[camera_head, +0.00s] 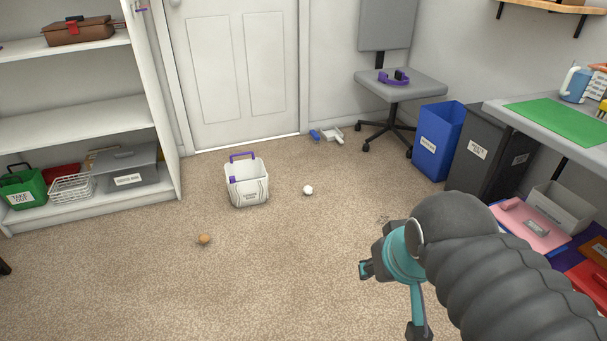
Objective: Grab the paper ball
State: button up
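A small white ball (308,190), which looks like the paper ball, lies on the carpet to the right of a white basket. My gripper (390,302) is at the lower right of the view, nearer to the camera than the ball and well apart from it. Its two teal and dark fingers are spread wide, with nothing visible between them. My arm hides part of the floor at the lower right.
The white basket (247,190) with purple handle stands left of the ball. A small brown round object (204,239) lies in front. A blue bin (437,140), a dark bin (482,155) and a chair (398,85) stand right. The carpet around the ball is mostly clear.

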aim_at(307, 191)
jog(key=z, duration=0.1)
jog(key=i, duration=0.7)
jog(key=u, duration=0.5)
jog(key=i, duration=0.9)
jog(key=u, duration=0.55)
